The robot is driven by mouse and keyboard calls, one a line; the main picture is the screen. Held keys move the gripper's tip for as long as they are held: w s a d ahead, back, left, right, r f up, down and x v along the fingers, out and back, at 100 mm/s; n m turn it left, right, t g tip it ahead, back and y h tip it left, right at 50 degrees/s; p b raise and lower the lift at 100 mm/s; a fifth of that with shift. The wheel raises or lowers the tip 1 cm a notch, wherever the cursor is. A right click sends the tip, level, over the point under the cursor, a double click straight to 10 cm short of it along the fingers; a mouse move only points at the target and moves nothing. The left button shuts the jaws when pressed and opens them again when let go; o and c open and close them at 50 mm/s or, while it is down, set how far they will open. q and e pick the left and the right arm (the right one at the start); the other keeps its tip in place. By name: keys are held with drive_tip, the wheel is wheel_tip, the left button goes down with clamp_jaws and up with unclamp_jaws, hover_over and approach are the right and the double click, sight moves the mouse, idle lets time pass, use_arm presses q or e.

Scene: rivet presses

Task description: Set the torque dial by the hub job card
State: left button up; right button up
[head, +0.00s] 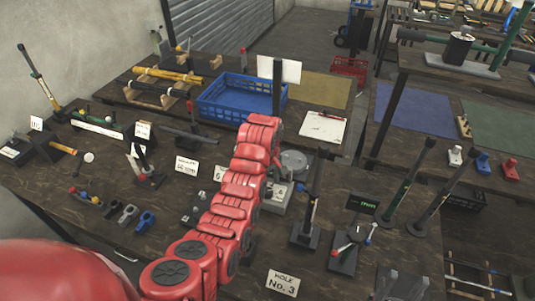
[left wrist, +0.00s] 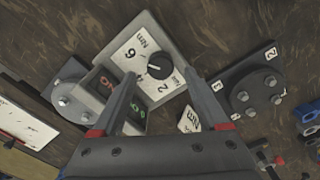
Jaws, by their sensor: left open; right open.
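The torque dial is a black round knob (left wrist: 160,66) on the white face of a grey box (left wrist: 178,46), marked "Nm" with 6 and 2 legible. Two small displays (left wrist: 107,82), one red and one green, sit beside it. In the head view the box (head: 275,196) is partly hidden by my red left arm. My left gripper (left wrist: 160,78) is open, its fingertips on either side of the knob and apart from it; the head view hides its fingers. My right gripper (head: 405,276) appears open and empty at the lower edge. A card (head: 283,283) reads "HOLE No. 3".
A blue crate (head: 238,98), a clipboard (head: 323,127) and a torque wrench stand (head: 306,232) are around. A small display (head: 362,202) stands right. Small cards (head: 187,165) lie left of my arm.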

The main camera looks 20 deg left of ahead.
use_arm(q)
wheel_tip(320, 180, up, 9)
drive_tip(key=p, duration=0.6)
wheel_tip(320, 180, up, 4)
hover_over(267, 190)
drive_tip(key=shift+d+r+p, duration=0.1)
drive_tip(key=shift+r+p, duration=0.35)
drive_tip(key=shift+r, duration=0.15)
